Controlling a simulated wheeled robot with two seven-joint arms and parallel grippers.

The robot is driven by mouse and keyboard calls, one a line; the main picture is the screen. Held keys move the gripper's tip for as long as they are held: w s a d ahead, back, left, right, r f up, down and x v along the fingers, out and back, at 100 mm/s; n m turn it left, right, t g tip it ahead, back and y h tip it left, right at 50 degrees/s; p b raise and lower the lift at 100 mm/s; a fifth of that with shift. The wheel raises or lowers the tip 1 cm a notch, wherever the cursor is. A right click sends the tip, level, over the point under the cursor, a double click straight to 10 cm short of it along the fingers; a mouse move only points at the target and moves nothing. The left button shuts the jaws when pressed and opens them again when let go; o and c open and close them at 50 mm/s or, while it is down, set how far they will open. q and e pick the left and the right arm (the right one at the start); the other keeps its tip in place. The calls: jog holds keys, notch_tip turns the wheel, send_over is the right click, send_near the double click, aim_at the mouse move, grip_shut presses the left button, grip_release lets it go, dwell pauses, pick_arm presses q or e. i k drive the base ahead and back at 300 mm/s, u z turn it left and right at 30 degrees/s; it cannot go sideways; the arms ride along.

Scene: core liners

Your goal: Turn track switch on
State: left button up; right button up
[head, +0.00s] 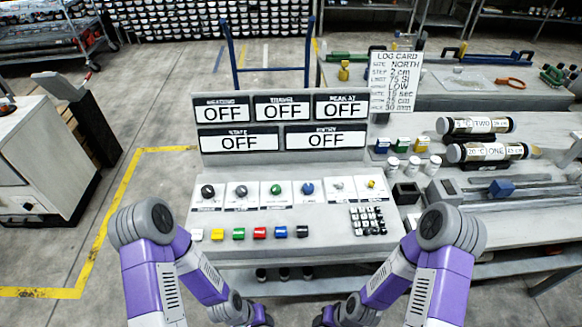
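The grey control console (290,230) stands in front of me. Its sloped face carries a row of controls: a black knob (208,191), a grey knob (241,190), a green knob (276,189), a blue knob (308,188), a small pale control (337,185) and a small yellow-topped control (371,184). Their labels are too small to read, so I cannot tell which is the track switch. All display panels above, such as the state display (239,142), read OFF. My purple arms reach down to the bottom edge; both grippers are out of view.
Several coloured buttons (260,233) and a black keypad (368,220) sit low on the console. A log card (393,82) stands behind it. A bench (530,222) at right holds two labelled core tubes (486,152). A blue hand truck (270,70) stands behind.

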aim_at(207, 192)
jog(key=k, duration=0.45)
jog(key=z, duration=0.45)
jog(key=i, duration=0.55)
jog(key=u, duration=1.7)
